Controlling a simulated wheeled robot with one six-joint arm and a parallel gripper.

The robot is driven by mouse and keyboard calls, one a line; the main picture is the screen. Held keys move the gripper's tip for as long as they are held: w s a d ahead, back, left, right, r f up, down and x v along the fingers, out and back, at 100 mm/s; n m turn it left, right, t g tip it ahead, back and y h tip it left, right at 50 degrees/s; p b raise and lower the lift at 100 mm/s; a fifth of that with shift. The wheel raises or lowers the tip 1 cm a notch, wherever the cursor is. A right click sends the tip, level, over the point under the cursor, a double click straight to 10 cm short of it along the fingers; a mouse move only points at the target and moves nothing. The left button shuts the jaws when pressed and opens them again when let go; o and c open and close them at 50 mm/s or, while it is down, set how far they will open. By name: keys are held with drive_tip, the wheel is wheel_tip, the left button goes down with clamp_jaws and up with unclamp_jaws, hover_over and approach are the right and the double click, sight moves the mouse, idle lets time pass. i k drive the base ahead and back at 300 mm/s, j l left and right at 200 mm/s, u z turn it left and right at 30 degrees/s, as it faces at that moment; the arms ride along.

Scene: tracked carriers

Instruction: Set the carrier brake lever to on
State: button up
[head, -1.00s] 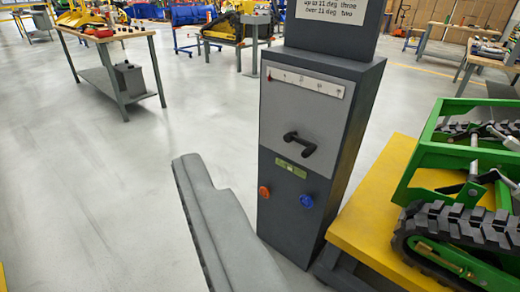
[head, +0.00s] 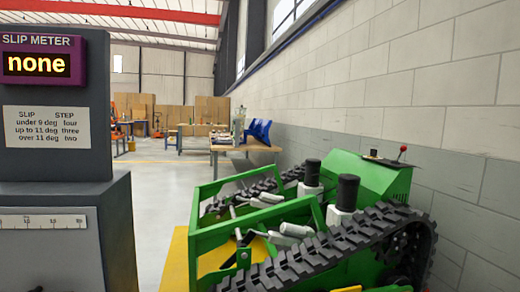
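A green tracked carrier (head: 345,238) with black rubber tracks stands at the right on a yellow platform (head: 178,262). A small lever with a red knob (head: 402,149) stands up from the top of its green housing, near the wall; I cannot tell whether this is the brake lever or how it is set. Two black cylinders (head: 347,190) rise from the carrier's middle. My gripper is not in the now view.
A dark grey post at the left carries a purple slip meter (head: 40,62) reading "none", a slip-and-step sign (head: 46,127) and a scale strip (head: 42,222). A block wall (head: 460,110) runs close along the right. A wooden bench (head: 246,146) stands behind.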

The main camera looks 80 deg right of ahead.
sight(403, 148)
drive_tip(key=z, duration=3.3)
drive_tip(key=i+j, duration=0.15)
drive_tip(key=i, duration=0.45)
drive_tip(key=i+j+z, duration=0.1)
drive_tip(key=i, duration=0.45)
